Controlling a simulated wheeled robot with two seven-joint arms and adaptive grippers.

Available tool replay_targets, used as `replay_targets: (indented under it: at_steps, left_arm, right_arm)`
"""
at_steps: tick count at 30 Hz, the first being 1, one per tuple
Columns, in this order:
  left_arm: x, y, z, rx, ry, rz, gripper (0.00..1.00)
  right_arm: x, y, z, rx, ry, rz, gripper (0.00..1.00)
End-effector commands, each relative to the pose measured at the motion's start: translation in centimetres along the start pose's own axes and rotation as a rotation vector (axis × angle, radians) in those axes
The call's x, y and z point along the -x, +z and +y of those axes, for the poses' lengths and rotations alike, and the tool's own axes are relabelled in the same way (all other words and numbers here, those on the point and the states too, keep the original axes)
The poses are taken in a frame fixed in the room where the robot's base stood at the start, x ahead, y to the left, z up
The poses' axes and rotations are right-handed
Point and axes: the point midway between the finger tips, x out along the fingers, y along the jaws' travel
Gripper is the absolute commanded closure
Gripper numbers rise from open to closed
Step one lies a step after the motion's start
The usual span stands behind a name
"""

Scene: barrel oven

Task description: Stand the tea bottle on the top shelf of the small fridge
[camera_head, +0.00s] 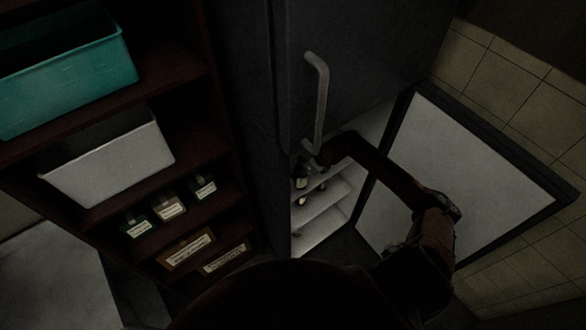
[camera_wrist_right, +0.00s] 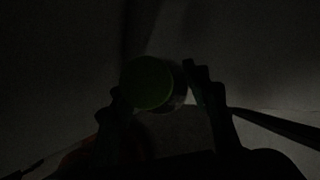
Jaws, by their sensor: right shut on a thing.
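The small fridge stands open in the head view, with its pale shelves (camera_head: 322,200) showing and its door (camera_head: 455,165) swung out to the right. My right arm reaches into the opening, and my right gripper (camera_wrist_right: 155,88) is at the upper shelf level. In the right wrist view it is shut on the tea bottle (camera_wrist_right: 150,83), seen from its round green top between the two fingers. Its base is hidden, so I cannot tell whether it touches the shelf. Small dark shapes (camera_head: 301,181) show at the shelf's left, too dim to name. My left gripper is out of view.
A tall dark cabinet front with a long handle (camera_head: 317,100) is above and beside the opening. A dark rack on the left holds a teal bin (camera_head: 70,80), a white bin (camera_head: 110,165) and several labelled boxes (camera_head: 171,207). The light is very dim.

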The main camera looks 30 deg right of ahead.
Motion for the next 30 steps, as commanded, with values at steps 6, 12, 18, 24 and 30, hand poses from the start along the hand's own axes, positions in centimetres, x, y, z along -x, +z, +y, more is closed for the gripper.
replay_targets:
  at_steps: [6,12,18,24,30]
  left_arm:
    - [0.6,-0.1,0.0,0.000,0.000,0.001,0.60]
    - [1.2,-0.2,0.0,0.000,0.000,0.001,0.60]
    - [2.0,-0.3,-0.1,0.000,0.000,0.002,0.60]
    - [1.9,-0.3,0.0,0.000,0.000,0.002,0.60]
    - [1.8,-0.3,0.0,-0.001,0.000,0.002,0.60]
  right_arm:
    - [-1.3,2.5,-0.1,-0.002,0.000,-0.001,0.96]
    - [-2.6,3.1,0.1,-0.005,0.004,0.003,0.96]
    - [-4.7,1.9,0.1,-0.003,0.001,-0.001,0.96]
    - [-5.0,1.7,0.0,0.000,0.000,0.000,0.96]
    - [-5.1,1.5,0.0,0.000,0.000,0.002,0.54]
